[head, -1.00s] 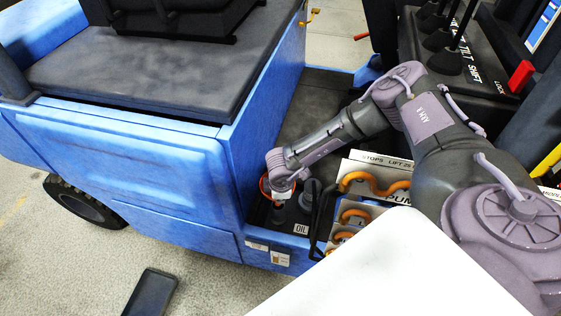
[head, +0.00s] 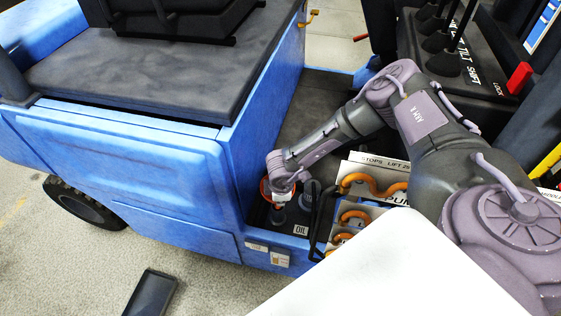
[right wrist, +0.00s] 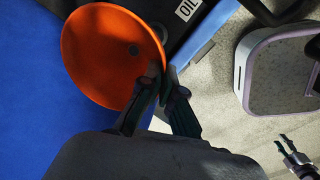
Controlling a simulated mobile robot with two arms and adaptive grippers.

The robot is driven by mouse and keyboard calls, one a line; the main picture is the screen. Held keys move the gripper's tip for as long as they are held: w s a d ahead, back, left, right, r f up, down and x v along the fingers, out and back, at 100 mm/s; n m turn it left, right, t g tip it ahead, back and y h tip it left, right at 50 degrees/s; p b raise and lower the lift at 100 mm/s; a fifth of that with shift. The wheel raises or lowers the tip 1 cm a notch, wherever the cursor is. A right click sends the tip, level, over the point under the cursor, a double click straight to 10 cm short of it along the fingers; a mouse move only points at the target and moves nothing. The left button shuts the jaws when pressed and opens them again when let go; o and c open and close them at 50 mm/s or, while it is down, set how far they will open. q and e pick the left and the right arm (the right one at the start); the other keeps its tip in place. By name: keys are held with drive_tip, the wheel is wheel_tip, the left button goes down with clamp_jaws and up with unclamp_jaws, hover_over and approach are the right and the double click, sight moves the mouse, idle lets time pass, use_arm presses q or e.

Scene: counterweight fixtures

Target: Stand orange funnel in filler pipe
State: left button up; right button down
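The orange funnel (right wrist: 100,55) fills the upper left of the right wrist view, its wide mouth and small dark outlet hole showing. In the head view only part of its orange rim (head: 264,188) shows, at the end of my right arm. My right gripper (right wrist: 160,88) has one finger over the funnel's inner side and one outside, closed on its rim. It also shows in the head view (head: 282,196). A dark upright pipe (head: 278,216) stands below the funnel. Whether the spout is inside it is hidden. My left gripper (right wrist: 283,143) shows small at lower right in the wrist view, its fingertips apart.
A second dark capped pipe (head: 311,190) stands close by on the right, near the OIL label (head: 300,230). A panel with orange hooks (head: 370,185) is right of it. The blue vehicle side (head: 130,170) rises close on the left.

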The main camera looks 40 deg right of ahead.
drive_tip(key=shift+f+b, duration=0.75)
drive_tip(key=shift+f, duration=0.45)
drive_tip(key=shift+f, duration=0.1)
drive_tip(key=shift+f+b, duration=0.55)
drive_tip(key=shift+f, duration=0.15)
drive_tip(key=shift+f, duration=0.1)
